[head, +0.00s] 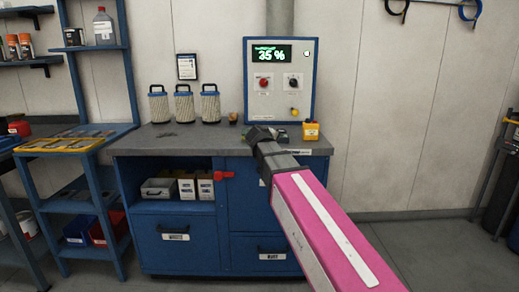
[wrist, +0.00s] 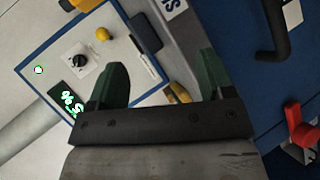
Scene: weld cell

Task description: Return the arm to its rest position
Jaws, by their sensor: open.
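My arm reaches forward in the head view, its pink link rising from the lower right toward the blue workbench (head: 225,147). My gripper (head: 262,133) is at the end, over the right part of the grey worktop. In the wrist view my gripper (wrist: 160,82) shows two dark green fingers set wide apart. Nothing is held between them. Whether the fingers touch the worktop cannot be told.
A control panel (head: 307,77) reading 35 % stands behind my gripper. A yellow container (head: 311,131) is just right of it. Several filter cartridges (head: 184,106) stand left. A red handle (head: 222,176) juts from the cabinet. Floor at right (head: 425,245) is clear.

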